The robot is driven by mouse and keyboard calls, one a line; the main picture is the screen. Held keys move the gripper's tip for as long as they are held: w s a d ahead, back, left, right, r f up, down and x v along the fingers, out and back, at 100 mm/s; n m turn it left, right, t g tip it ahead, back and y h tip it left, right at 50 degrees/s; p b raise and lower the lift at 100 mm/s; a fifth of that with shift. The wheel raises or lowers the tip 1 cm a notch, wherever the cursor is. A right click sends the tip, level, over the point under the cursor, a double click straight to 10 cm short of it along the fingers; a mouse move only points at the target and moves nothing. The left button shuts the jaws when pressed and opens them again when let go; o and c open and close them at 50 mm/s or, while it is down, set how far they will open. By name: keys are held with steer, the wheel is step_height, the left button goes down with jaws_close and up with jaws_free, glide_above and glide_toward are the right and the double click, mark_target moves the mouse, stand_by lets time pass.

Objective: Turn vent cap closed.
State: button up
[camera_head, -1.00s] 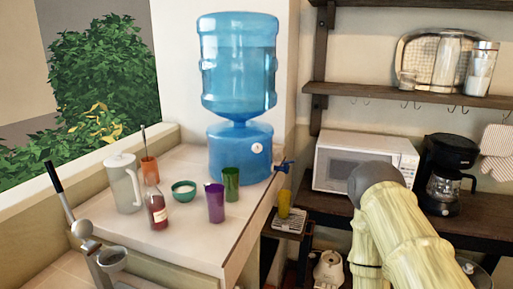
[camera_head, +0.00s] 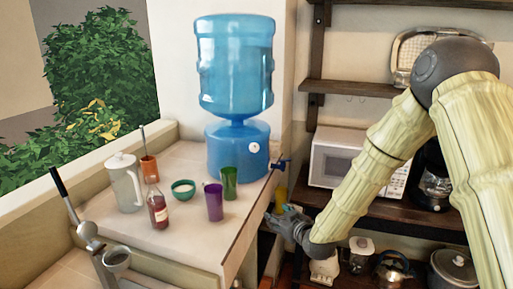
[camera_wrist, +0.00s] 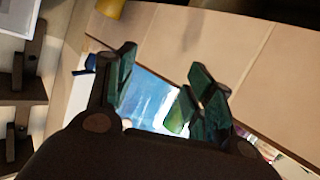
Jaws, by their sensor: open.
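A small white round cap (camera_head: 253,147) sits on the front of the blue dispenser base (camera_head: 228,155), under the big blue water bottle (camera_head: 235,65). I take it for the vent cap; its turn position is too small to tell. A dark blue tap (camera_head: 281,163) sticks out at the dispenser's right. My gripper (camera_head: 279,213) is low beside the counter's right edge, below the tap and apart from the cap. In the wrist view my gripper (camera_wrist: 160,90) has its two fingers spread, with part of the blue dispenser (camera_wrist: 155,95) showing beyond them. The cap cannot be made out there.
A purple cup (camera_head: 214,203), green cup (camera_head: 230,183), bowl (camera_head: 183,189), red bottle (camera_head: 157,208) and pitcher (camera_head: 124,183) stand on the counter (camera_head: 195,240). A microwave (camera_head: 335,160) stands right.

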mark_target(256, 149)
steer(key=w+a+r+n+t+y+p, duration=0.1)
steer(key=w+r, duration=0.2)
steer(key=r, duration=0.6)
steer(key=w+a+r+n+t+y, duration=0.1)
steer(key=w+a+r+t, duration=0.15)
steer(key=r, duration=0.65)
steer(key=shift+g, duration=0.35)
steer(key=p+x, duration=0.1)
steer(key=x, duration=0.2)
steer(key=p+x, duration=0.2)
steer(key=x, duration=0.2)
steer(key=d+p+x, duration=0.1)
steer(key=x, duration=0.3)
steer(key=shift+w+f, duration=0.2)
steer(key=c, duration=1)
